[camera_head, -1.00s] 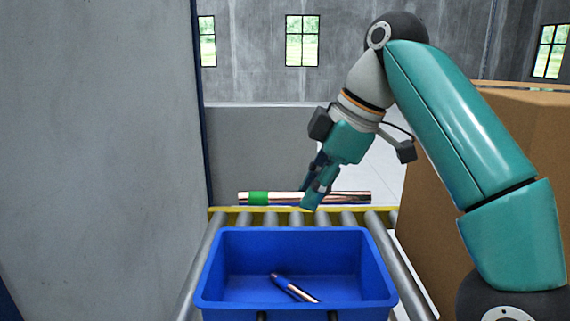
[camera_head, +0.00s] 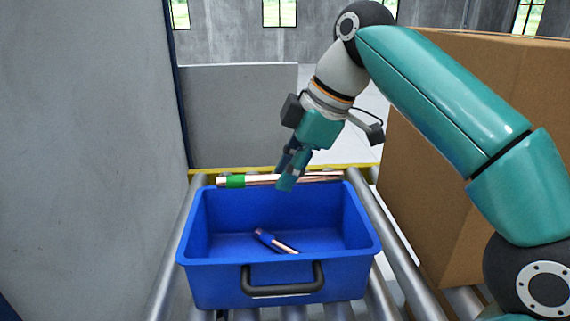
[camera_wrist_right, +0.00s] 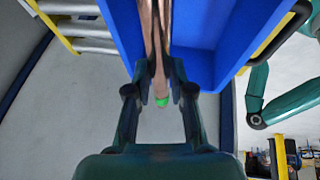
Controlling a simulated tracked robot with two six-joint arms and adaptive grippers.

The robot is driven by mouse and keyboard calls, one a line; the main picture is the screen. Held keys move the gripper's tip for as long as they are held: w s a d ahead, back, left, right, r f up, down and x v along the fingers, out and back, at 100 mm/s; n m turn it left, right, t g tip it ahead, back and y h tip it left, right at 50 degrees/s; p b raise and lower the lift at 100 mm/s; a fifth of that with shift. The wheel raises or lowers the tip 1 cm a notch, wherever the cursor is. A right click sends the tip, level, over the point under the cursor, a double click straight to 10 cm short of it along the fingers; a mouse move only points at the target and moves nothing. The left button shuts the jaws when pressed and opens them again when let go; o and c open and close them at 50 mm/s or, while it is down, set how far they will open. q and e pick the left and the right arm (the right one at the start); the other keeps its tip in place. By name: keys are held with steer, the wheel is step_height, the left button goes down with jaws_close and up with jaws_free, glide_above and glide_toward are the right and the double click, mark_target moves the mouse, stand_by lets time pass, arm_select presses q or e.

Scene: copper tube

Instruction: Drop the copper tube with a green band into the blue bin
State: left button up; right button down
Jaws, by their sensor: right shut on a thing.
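The copper tube with a green band (camera_head: 262,181) is held level in my right gripper (camera_head: 287,179), whose fingers are shut around it. In the head view the tube lies along the far rim of the blue bin (camera_head: 281,281), with its green band toward the left. In the right wrist view the tube (camera_wrist_right: 155,42) runs between the fingers of the gripper (camera_wrist_right: 160,92), and the bin's blue wall (camera_wrist_right: 200,66) is close beside it. I cannot tell the exact height of the tube over the rim. My left gripper is not in view.
Another, slimmer copper tube with a dark blue end (camera_head: 283,246) lies in the bin. The bin stands on a roller conveyor (camera_head: 389,254) with a yellow far edge. A large cardboard box (camera_head: 432,160) stands at right, and a grey wall (camera_head: 90,160) at left.

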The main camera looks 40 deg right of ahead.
steer(key=c, duration=0.9)
jaws_free()
steer(key=shift+c, duration=0.2)
